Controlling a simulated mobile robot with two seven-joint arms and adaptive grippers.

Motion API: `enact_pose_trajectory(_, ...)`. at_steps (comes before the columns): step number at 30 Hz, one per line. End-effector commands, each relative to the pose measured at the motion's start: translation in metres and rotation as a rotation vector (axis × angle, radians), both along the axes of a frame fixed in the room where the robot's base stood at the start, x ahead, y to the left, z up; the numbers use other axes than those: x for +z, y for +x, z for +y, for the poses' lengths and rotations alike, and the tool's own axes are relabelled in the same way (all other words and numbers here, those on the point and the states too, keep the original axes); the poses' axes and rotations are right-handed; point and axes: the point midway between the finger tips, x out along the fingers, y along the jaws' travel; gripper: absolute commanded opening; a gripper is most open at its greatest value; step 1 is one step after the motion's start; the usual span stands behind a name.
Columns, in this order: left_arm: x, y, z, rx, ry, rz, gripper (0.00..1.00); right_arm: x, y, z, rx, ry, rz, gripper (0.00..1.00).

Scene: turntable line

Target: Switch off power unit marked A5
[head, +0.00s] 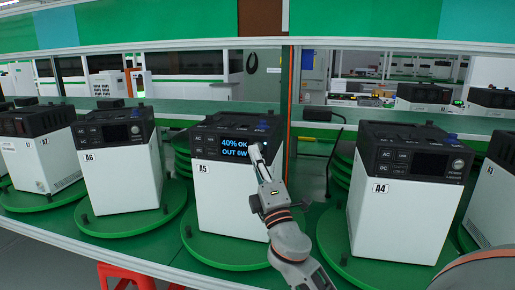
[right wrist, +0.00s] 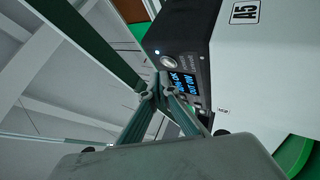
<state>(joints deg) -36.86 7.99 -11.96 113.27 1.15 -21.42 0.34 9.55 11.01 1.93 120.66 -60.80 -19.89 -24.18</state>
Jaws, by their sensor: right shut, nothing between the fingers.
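The power unit marked A5 (head: 225,205) is a white box with a black top and front panel, standing upright on a green round turntable plate. Its screen (head: 236,148) is lit in blue and reads "40% OK" and "OUT 0W". My left gripper is not in view.
Power unit A4 (head: 400,215) stands to the right and unit A6 (head: 122,170) to the left, both with dark screens. Unit A7 (head: 40,160) is farther left. A vertical post (head: 289,95) rises behind A5. A red stool (head: 125,272) is below the table edge.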

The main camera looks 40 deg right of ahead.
Motion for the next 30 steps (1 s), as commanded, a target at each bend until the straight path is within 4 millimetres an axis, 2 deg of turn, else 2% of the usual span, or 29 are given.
enact_pose_trajectory(30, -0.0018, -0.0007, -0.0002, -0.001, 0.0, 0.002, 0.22, 0.0, 0.0062, -0.0073, 0.0, 0.0, 0.0, 0.0)
